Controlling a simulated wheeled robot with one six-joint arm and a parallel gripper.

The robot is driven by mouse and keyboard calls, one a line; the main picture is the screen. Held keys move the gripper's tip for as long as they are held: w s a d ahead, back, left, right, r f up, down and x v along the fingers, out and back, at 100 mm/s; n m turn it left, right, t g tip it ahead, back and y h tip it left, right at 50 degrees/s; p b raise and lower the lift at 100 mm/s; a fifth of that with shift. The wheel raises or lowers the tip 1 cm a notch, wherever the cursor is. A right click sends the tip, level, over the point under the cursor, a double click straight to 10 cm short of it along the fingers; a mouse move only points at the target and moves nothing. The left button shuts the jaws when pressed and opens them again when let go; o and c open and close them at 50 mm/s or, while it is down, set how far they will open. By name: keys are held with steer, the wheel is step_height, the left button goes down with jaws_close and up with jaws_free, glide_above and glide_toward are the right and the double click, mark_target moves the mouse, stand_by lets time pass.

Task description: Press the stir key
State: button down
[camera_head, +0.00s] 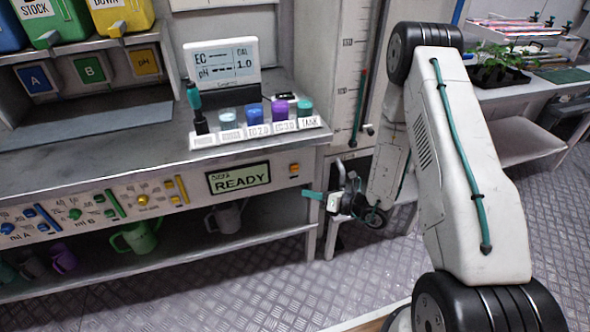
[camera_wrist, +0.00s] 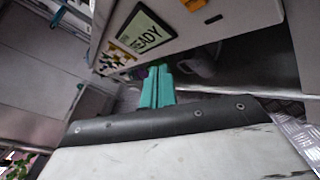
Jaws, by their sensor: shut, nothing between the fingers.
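A small orange key (camera_head: 295,169) sits on the front panel of the bench, just right of the green display reading READY (camera_head: 240,178). I cannot read a label on it, so I cannot confirm it is the stir key. In the wrist view the orange key (camera_wrist: 192,5) is at the top edge, right of the tilted display (camera_wrist: 145,38). My gripper (camera_head: 309,194) has teal fingers, held together and empty. It is a little below and right of the orange key, apparently apart from the panel. In the wrist view the shut fingers (camera_wrist: 157,84) point toward the panel's lower edge.
Knobs and coloured sliders (camera_head: 90,213) line the panel on the left. Above stand a meter (camera_head: 222,68) and a labelled rack (camera_head: 262,136) with coloured caps. Jugs (camera_head: 136,237) stand on the shelf below. A bench leg (camera_head: 311,232) is close to my gripper. Floor is clear in front.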

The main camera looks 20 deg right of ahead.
steer(key=shift+w, duration=0.15)
glide_toward(291, 170)
steer(key=shift+s+a+x, duration=0.15)
steer(key=shift+x, duration=0.7)
steer(key=shift+s+a+x, duration=0.15)
steer(key=shift+x, duration=0.7)
steer(key=shift+s+a+x, duration=0.15)
steer(key=shift+x, duration=0.75)
steer(key=shift+w+f, duration=0.1)
steer(key=shift+w, duration=0.35)
steer(key=shift+w, duration=0.45)
stand_by(0.4)
steer(key=shift+s, duration=0.9)
steer(key=shift+s, duration=2.5)
